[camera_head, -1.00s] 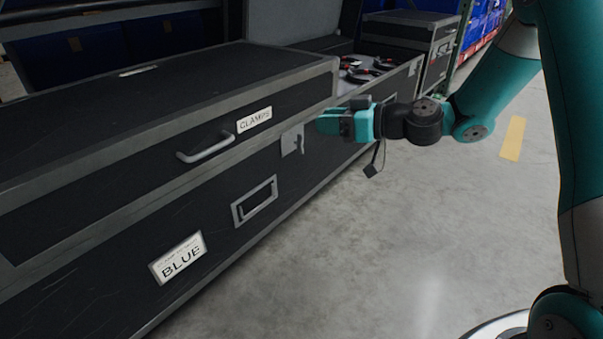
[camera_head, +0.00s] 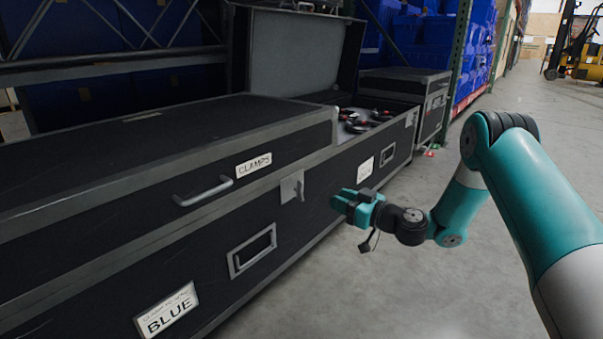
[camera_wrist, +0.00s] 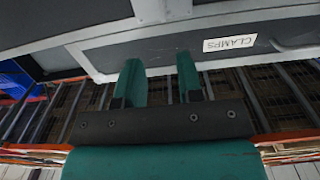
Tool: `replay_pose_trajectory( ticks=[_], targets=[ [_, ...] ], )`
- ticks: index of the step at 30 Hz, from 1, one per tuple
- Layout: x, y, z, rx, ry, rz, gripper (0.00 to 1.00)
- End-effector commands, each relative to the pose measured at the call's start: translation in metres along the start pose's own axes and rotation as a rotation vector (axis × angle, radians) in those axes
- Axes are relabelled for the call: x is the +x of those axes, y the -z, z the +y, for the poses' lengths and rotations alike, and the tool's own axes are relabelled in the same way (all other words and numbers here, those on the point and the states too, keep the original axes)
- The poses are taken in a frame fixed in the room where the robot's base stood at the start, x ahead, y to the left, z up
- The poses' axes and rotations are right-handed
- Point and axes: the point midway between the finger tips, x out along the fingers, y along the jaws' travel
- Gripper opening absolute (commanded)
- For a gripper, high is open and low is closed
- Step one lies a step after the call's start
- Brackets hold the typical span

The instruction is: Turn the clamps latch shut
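The clamps case (camera_head: 120,195) is a long black case with grey metal edging; its lid is down. A white CLAMPS label (camera_head: 253,165) is on its front, also in the wrist view (camera_wrist: 230,43). The latch (camera_head: 292,187) is a small pale metal plate with a lever, right of the label across the lid seam. The lever seems to hang downward; its exact angle is too small to tell. In the wrist view a pale metal part, likely the latch (camera_wrist: 160,10), is at the top edge. My gripper (camera_head: 343,203) is apart from the case, right of the latch; its fingers (camera_wrist: 160,85) are spread and empty.
A bar handle (camera_head: 203,191) sticks out left of the label. An open case (camera_head: 300,62) with red-and-black items stands beyond. The concrete floor (camera_head: 400,290) around my arm is clear.

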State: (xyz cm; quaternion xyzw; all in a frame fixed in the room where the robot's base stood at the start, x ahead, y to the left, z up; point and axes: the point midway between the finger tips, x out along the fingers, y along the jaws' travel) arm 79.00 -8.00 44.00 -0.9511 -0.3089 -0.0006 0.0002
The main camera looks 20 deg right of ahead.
Motion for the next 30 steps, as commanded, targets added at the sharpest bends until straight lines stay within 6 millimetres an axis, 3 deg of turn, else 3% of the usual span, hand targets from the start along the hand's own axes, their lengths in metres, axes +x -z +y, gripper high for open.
replay_pose_trajectory(
  ticks=[1,15,17,24,30],
  targets=[
    [0.003,0.008,0.000,0.002,0.001,-0.001,0.34],
    [0.018,0.006,-0.005,0.001,0.001,-0.003,0.34],
    [0.035,-0.005,-0.006,-0.007,0.006,0.001,0.34],
    [0.089,-0.006,-0.006,-0.005,0.004,0.002,0.34],
    [0.120,-0.005,-0.005,-0.003,0.003,0.000,0.34]
  ],
)
